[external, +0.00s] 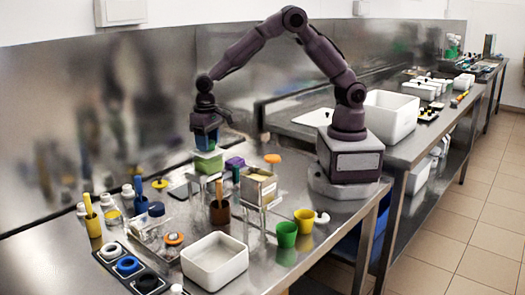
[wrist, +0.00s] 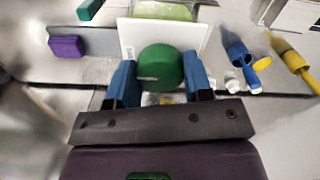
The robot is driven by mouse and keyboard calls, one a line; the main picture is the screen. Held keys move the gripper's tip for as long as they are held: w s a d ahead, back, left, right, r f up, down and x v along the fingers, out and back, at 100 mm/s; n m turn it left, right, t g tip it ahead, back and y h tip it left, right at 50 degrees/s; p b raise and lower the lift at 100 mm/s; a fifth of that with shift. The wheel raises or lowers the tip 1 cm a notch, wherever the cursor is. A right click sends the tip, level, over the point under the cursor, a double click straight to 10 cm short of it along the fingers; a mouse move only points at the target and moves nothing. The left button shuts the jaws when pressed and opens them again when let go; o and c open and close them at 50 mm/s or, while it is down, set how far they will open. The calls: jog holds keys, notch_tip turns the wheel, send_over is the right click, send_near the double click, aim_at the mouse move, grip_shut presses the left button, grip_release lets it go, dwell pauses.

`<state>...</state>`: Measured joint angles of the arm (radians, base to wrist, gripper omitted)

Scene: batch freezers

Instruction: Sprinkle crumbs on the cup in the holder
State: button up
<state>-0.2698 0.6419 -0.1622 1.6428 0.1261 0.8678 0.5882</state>
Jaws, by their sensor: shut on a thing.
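My gripper (external: 206,140) has blue fingers and hangs over the back of the steel table. In the wrist view my gripper (wrist: 160,85) is shut on a round green-topped thing (wrist: 160,67), with one finger on each side. Its contents are hidden, so I cannot tell whether it holds crumbs. A light green and white block (external: 208,160) is just below the gripper; I cannot tell if they touch. A black holder (external: 135,270) with white, blue and black round pieces lies at the front left. A green cup (external: 287,234) and a yellow cup (external: 304,220) stand at the right front.
A white tub (external: 215,262) stands at the table's front. A metal stand with a box (external: 258,188), a brown pot (external: 219,211) and a purple block (external: 235,163) are nearby. Several bottles and tools crowd the left. A steel wall (external: 100,130) rises behind.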

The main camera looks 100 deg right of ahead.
jog(key=o, duration=0.9)
jog(key=shift+r, duration=0.1)
notch_tip(320, 180, up, 13)
jog(key=shift+f, duration=0.1)
